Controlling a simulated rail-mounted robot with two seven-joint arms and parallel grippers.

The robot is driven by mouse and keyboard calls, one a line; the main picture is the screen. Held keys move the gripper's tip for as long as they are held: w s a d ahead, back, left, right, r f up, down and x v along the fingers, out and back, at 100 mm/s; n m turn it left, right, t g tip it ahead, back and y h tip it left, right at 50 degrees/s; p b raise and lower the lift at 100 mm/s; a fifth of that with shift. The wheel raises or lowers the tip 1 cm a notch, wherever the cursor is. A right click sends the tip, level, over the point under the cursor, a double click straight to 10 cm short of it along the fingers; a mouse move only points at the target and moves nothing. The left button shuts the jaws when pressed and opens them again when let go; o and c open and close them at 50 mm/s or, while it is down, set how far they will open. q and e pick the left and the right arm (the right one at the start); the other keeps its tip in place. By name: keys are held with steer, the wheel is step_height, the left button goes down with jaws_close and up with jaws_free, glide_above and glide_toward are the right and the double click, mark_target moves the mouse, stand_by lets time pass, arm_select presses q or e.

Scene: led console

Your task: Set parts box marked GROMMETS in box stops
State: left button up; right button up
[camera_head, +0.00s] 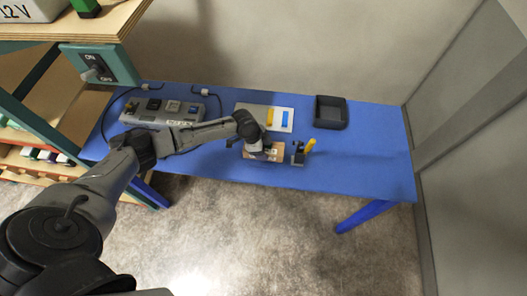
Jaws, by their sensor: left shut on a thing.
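My left gripper (255,147) reaches in from the left and points down over a wooden board on the blue table. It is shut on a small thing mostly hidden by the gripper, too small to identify. The wooden board (273,157) lies near the table's front edge, with small dark and pale parts on it. I cannot read the word GROMMETS on anything, and I cannot pick out the box stops for certain. My right gripper is not in view.
A clamp with a yellow handle (309,145) stands right of the board. A black tray (331,123), a pale panel (286,112) and a grey console (131,110) with cables stand behind. A shelf (60,185) with bins is at left. The table's right end (375,150) is clear.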

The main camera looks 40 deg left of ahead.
arm_select(q)
steer(key=shift+f, duration=1.3)
